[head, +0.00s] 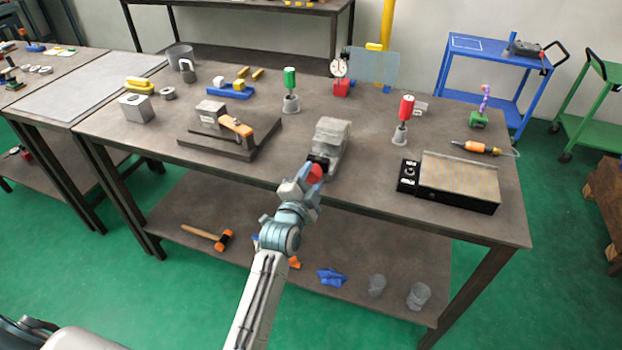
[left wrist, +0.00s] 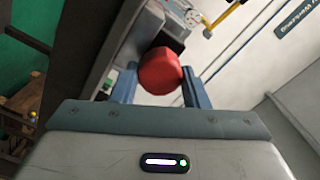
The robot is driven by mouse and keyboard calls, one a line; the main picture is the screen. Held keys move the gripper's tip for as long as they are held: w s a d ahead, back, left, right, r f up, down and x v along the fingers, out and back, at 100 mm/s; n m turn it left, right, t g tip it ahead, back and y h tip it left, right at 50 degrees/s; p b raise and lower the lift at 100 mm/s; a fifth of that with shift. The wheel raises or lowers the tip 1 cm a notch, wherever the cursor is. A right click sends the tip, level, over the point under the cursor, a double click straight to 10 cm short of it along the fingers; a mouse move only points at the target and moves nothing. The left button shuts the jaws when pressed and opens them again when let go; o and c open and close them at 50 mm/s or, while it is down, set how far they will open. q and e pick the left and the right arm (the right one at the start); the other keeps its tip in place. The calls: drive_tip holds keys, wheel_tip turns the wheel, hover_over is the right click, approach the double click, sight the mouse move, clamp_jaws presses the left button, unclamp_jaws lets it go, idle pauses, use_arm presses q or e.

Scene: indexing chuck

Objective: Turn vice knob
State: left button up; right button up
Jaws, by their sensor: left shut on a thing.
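The vice (head: 331,139) is a grey block-like body near the front edge of the workbench, around the middle. Its red knob (head: 315,173) faces the front of the bench. My left gripper (head: 311,176) reaches up to it from below and in front. In the left wrist view the red knob (left wrist: 160,72) sits between the two blue-grey fingers (left wrist: 155,88), which are shut on it. Part of the knob is hidden by the gripper in the head view. My right gripper is not in view.
On the bench, a black box with a ribbed top (head: 458,180) is at the right, and a clamp with an orange handle (head: 236,126) is to the left. Red (head: 404,118) and green (head: 290,88) handled tools stand behind. A lower shelf (head: 200,205) holds a hammer (head: 208,237).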

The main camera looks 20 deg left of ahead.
use_arm(q)
drive_tip(key=shift+f, duration=0.15)
drive_tip(key=o, duration=1)
drive_tip(key=shift+s, duration=0.1)
drive_tip(key=shift+s+a+b, duration=0.2)
drive_tip(key=shift+s+b, duration=1.1)
drive_tip(key=shift+s, duration=4)
